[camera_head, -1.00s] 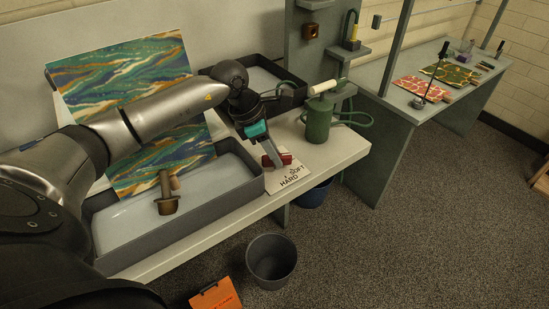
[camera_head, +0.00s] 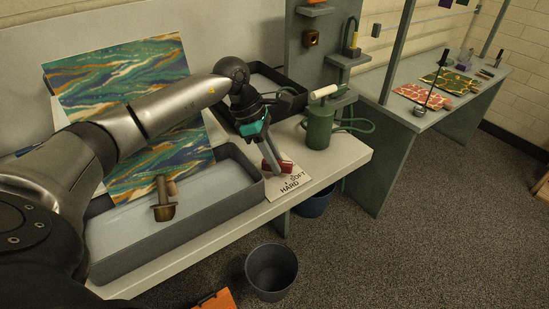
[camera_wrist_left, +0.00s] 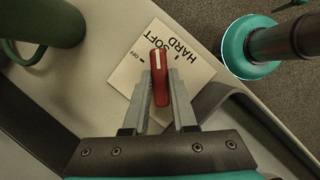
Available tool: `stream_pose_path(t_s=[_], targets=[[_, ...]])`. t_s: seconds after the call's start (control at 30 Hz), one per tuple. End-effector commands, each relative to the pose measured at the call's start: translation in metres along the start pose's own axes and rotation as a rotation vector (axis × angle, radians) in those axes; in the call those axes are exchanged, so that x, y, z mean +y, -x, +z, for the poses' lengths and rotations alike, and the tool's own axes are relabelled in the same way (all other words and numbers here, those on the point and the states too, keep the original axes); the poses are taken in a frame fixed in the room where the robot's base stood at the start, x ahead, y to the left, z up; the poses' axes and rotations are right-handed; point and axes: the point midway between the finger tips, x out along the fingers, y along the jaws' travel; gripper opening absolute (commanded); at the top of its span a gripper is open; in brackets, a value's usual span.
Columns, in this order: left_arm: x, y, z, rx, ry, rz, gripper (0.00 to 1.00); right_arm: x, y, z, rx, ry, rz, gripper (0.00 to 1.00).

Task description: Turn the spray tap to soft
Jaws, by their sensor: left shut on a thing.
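The red spray tap (camera_head: 284,167) stands on a white label card (camera_head: 273,191) at the front edge of the bench. In the left wrist view the tap's red handle (camera_wrist_left: 160,88) carries a white line at its far end. My left gripper (camera_head: 272,163) reaches down over the tap. In the left wrist view its fingers (camera_wrist_left: 159,82) are shut on the handle, one on each side. My right gripper is not in view.
A green sprayer tank (camera_head: 319,128) with a hose stands close behind the tap. A grey tray (camera_head: 187,232) with a brass-coloured tool (camera_head: 164,204) lies to the left. A dark bin (camera_head: 271,272) and a blue bucket (camera_head: 313,203) stand on the floor.

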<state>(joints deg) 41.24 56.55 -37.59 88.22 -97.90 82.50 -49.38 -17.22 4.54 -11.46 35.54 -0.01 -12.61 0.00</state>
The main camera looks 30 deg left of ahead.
Motion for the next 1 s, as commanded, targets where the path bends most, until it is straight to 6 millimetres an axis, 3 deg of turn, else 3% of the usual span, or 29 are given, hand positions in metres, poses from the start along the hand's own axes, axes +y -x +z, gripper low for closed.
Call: stream_pose_path(t_s=[0.07,0.1,0.33,0.67,0.87,1.0], targets=[[0.000,0.000,0.000,0.002,0.001,0.000,0.00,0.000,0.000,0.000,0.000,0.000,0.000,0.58],[0.000,0.000,0.000,0.002,0.001,0.000,0.28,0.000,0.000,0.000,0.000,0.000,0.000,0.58],[0.000,0.000,0.000,0.001,0.001,0.001,0.54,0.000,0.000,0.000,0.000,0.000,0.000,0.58],[0.000,0.004,0.000,0.001,0.001,0.002,0.55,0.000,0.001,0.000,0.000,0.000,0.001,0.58],[0.001,0.036,0.000,0.002,0.001,0.006,0.55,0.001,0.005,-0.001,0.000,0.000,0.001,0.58],[0.001,0.071,0.000,0.002,0.002,0.007,0.55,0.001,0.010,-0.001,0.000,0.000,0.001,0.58]])
